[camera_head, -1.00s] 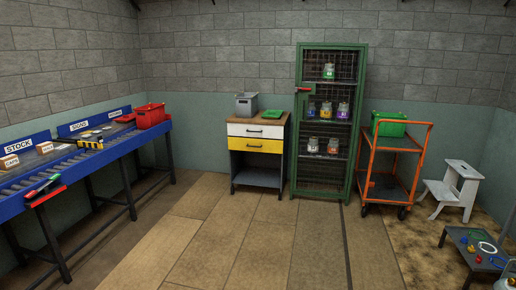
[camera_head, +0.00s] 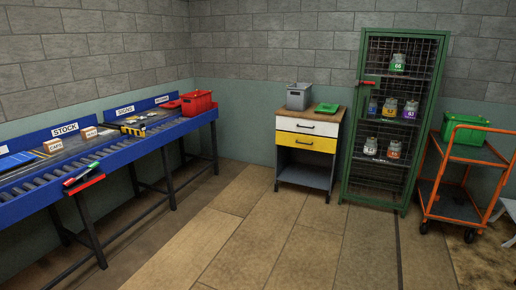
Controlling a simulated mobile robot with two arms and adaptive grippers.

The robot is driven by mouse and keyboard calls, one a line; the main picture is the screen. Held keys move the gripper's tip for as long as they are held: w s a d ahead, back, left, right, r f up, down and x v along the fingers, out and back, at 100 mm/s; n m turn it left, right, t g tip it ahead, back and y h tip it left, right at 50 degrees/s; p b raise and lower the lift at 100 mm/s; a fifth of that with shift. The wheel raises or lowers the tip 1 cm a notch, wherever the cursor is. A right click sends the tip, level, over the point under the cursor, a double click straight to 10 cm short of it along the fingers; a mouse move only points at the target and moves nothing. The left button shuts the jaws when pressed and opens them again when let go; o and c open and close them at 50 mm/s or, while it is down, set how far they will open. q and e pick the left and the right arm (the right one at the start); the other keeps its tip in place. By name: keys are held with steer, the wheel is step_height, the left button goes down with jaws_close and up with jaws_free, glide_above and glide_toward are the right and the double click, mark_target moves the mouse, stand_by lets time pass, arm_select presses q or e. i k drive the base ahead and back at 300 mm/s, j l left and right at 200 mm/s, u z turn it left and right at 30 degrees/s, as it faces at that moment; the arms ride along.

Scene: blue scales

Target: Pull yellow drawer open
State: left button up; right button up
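The yellow drawer (camera_head: 305,142) is the lower drawer of a small cabinet against the back wall. It has a dark handle and looks shut, flush with the white drawer (camera_head: 308,127) above it. The cabinet has a wooden top (camera_head: 327,117) and an open shelf (camera_head: 304,175) at the bottom. Neither of my grippers is in view.
A blue roller conveyor (camera_head: 100,165) with bins and boxes runs along the left. A green mesh locker (camera_head: 351,180) stands right of the cabinet, with an orange cart (camera_head: 460,205) beside it. The floor (camera_head: 270,240) before the cabinet is clear.

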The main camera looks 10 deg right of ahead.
mark_target(309, 142)
steer(key=i+z, duration=0.35)
steer(key=i, duration=1.75)
